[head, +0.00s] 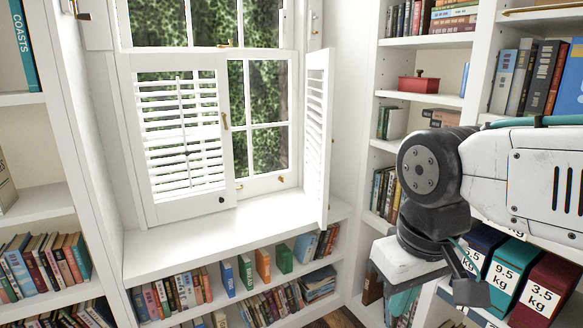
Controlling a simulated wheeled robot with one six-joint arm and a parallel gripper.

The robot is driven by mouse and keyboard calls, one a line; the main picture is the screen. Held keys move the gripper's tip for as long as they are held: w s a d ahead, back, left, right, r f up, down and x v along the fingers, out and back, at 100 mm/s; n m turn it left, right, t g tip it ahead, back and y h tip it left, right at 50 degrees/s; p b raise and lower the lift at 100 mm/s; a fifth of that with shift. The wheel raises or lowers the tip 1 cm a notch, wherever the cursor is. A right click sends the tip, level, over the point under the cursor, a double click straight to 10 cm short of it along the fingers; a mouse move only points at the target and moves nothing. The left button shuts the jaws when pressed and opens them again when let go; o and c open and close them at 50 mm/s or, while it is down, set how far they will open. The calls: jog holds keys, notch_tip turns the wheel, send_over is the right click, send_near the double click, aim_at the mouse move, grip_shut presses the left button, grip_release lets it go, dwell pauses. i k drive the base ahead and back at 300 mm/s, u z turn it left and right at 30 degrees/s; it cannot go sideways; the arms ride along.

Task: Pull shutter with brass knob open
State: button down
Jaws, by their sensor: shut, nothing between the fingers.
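The right shutter (316,135) is a white louvred panel that stands swung out from the window, seen nearly edge-on. A small brass-coloured spot (332,140) shows at its edge; I cannot tell if it is the knob. The left shutter (182,140) lies flat across the left half of the window, closed. It carries a small dark knob (222,199) at its lower right corner. My gripper (470,288) is at the lower right, in front of the bookshelf, well apart from both shutters. Its fingers are shut and hold nothing, and are partly hidden by the wrist.
A white window sill (225,232) runs below the shutters, clear, above a low shelf of books. A tall bookcase (366,120) stands to the right with books, a red box (418,84) and weight-labelled binders (543,293). Another bookcase (45,205) is at the left.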

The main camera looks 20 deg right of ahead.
aim_at(317, 148)
jog(key=z, duration=0.8)
jog(key=i, duration=0.85)
